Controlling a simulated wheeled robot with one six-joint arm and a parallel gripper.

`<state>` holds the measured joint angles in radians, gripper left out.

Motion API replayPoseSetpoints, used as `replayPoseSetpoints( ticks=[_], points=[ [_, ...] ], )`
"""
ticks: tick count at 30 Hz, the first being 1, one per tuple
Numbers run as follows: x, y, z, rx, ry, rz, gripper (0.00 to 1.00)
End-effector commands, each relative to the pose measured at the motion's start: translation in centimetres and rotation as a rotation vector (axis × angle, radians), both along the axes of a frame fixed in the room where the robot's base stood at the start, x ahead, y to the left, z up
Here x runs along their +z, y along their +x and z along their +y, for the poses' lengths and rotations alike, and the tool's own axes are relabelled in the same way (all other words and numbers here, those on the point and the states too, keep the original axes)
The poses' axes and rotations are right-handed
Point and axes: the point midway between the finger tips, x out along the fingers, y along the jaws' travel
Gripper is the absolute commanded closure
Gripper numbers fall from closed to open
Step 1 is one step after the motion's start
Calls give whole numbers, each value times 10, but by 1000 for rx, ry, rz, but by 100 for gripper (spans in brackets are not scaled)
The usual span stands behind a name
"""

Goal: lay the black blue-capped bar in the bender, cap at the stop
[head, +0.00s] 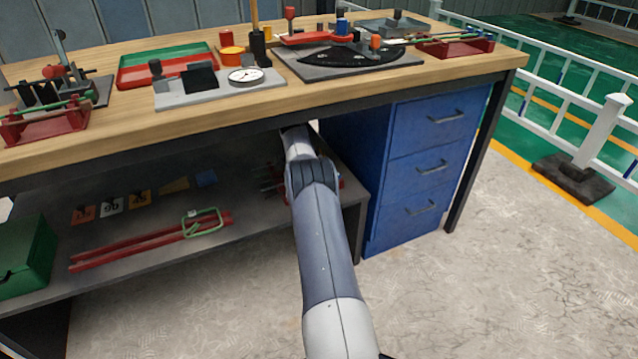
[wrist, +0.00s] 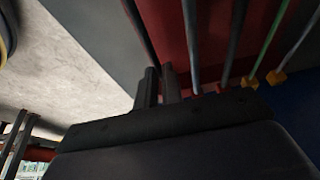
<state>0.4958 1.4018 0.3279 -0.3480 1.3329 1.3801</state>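In the head view my arm reaches under the bench top to the lower shelf; my gripper is hidden there. In the wrist view my gripper (wrist: 160,84) has its two dark fingers close together, with a narrow gap. A dark bar (wrist: 138,25) runs down to the fingertips at the left of a red rack (wrist: 165,25). I cannot tell whether it is between the fingers, and no blue cap shows. The bender, likely the grey plate with a black sector (head: 345,67) and a red arm, stands on the bench top.
More bars lie right of the fingers: a grey one (wrist: 190,45), a dark one (wrist: 234,45) and a green one (wrist: 268,42) with a yellow cap. The blue drawer cabinet (head: 425,165) stands right of my arm. The bench top (head: 200,119) overhangs the arm's end.

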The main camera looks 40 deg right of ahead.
Motion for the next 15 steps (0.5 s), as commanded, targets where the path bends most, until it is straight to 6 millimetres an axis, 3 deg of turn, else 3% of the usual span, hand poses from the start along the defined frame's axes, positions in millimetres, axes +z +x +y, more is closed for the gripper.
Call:
replayPoseSetpoints(
  ticks=[5, 15],
  points=[
    [0, 0, 0, 0, 0, 0, 100],
    [0, 0, 0, 0, 0, 0, 100]
  ],
)
